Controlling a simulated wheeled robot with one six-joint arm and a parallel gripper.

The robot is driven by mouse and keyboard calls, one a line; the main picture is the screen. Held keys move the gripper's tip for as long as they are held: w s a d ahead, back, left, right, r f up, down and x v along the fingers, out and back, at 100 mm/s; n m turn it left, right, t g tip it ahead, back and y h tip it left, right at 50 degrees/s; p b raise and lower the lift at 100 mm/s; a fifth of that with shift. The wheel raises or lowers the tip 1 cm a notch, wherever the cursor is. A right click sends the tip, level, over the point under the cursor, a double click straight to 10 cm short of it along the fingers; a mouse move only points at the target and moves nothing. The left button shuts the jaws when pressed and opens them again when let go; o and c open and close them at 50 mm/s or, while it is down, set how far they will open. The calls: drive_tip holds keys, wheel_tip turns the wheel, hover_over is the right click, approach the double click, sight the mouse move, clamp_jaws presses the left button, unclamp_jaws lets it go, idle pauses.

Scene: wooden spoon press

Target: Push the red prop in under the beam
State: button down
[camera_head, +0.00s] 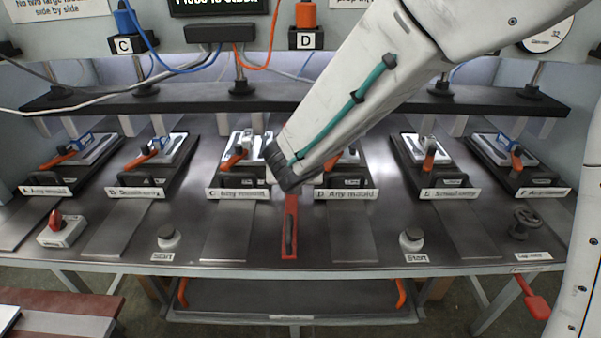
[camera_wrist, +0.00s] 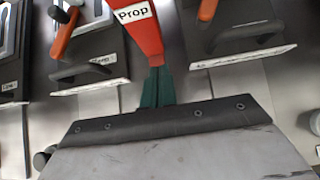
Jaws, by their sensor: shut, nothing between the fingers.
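The red prop (camera_wrist: 147,40), with a white "Prop" label, runs between two mould stations in the wrist view. In the head view a long red piece (camera_head: 290,215) with a dark middle shows below my arm, between stations C and D; I cannot tell whether it is all prop. My gripper (camera_wrist: 157,85) has green fingers, shut and empty, at the near end of the prop; contact looks close but is not certain. In the head view my arm hides the gripper. The dark beam (camera_head: 180,98) spans the back of the bench, above the stations.
Station C (camera_head: 237,194) and station D (camera_head: 345,194) flank the red piece, with orange-handled clamps. More stations stand to either side. Start knobs (camera_head: 168,238) (camera_head: 411,240) and a red switch (camera_head: 61,229) sit near the front edge. Cables hang above the beam.

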drive_tip(key=shift+w+d+f, duration=0.1)
drive_tip(key=shift+w+f, duration=0.05)
drive_tip(key=shift+w, duration=1)
drive_tip(key=shift+w+d+f, duration=0.1)
drive_tip(key=shift+w+f, duration=0.05)
drive_tip(key=shift+w, duration=1)
